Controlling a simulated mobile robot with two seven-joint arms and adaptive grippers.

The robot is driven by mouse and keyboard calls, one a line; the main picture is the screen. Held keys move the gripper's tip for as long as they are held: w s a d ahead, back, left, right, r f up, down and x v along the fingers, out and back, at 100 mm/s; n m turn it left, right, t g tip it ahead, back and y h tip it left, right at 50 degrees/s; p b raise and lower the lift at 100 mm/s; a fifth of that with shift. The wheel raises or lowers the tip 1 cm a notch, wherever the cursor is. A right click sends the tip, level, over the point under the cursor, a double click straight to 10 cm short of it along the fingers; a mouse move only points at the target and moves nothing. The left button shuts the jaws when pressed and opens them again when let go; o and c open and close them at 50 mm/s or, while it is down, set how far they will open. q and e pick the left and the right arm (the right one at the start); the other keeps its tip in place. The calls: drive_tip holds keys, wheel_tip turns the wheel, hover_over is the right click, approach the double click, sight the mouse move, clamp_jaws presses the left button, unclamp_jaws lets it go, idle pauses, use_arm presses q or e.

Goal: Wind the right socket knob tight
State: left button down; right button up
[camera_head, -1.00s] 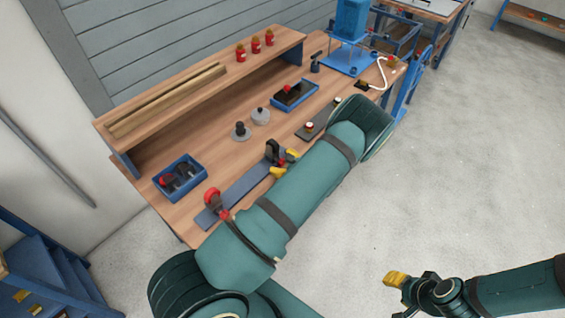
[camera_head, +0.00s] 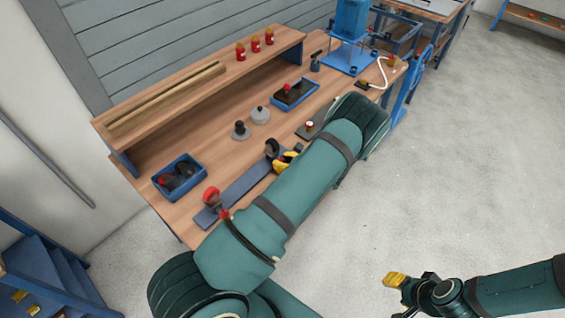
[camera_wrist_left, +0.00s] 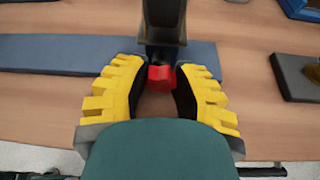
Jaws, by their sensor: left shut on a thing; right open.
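The left socket (camera_head: 211,199) shows a red knob facing me. The right socket (camera_head: 271,148) stands further along the rail; its knob is hidden in the head view. In the left wrist view the right socket (camera_wrist_left: 164,22) rises at top centre with a red knob (camera_wrist_left: 160,78) low on its near side. My left gripper (camera_head: 286,161), with yellow fingers, is shut on this knob, one finger each side, also in the wrist view (camera_wrist_left: 162,80). My right gripper (camera_head: 396,279) is open and empty, over the floor.
A blue bin (camera_head: 158,186) with dark parts stands left on the bench. A shelf (camera_head: 106,122) runs along the back. The floor at right is clear.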

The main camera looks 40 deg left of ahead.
use_arm(q)
drive_tip(key=shift+m+g, duration=0.4)
drive_tip(key=shift+m, duration=0.2)
drive_tip(key=c, duration=0.7)
unclamp_jaws()
drive_tip(key=v, duration=1.2)
drive_tip(key=shift+o, duration=0.2)
